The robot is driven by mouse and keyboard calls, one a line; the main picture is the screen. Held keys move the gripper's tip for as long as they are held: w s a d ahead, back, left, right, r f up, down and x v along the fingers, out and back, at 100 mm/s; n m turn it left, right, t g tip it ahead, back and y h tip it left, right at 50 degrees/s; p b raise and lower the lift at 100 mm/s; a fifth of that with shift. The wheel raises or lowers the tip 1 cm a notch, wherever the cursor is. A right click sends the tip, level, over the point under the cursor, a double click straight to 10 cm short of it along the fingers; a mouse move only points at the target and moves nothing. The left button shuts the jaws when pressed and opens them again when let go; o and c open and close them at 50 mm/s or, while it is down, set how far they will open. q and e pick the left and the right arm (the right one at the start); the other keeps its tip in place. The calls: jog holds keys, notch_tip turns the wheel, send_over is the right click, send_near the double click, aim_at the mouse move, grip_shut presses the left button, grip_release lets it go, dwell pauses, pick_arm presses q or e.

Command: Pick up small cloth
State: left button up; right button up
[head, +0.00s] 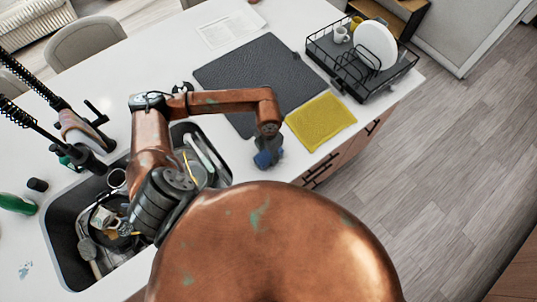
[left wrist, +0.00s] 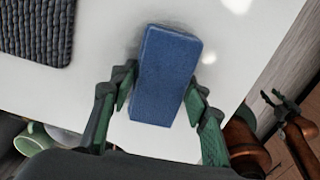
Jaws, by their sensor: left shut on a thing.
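A small blue block-shaped item (left wrist: 165,77), like a thick folded cloth or sponge, is between the fingers of my left gripper (left wrist: 158,97) in the left wrist view. The gripper is shut on it, with a finger on each side. In the head view the blue item (head: 266,158) is at my left gripper (head: 268,143), over the white counter near its front edge; whether it touches the counter is unclear. A flat yellow cloth (head: 321,121) lies to its right. My right gripper (left wrist: 283,108) shows small at the right of the left wrist view, its fingers apart.
A dark grey mat (head: 250,75) lies behind the gripper. A black dish rack (head: 397,68) with a white plate and cups stands at the back right. The dark sink (head: 67,222) with dishes is at left, beside the tap (head: 85,155).

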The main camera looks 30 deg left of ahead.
pick_arm(q)
jog(key=shift+c, duration=0.8)
jog(key=shift+r, duration=0.15)
jog(key=shift+r+b, duration=0.35)
jog(key=shift+r, duration=0.25)
jog(key=s+d+r+b, duration=0.2)
jog(key=s+d+r, duration=0.5)
jog(key=s+r, duration=0.4)
jog(key=shift+s+d+r, duration=0.25)
jog(key=shift+s, duration=0.2)
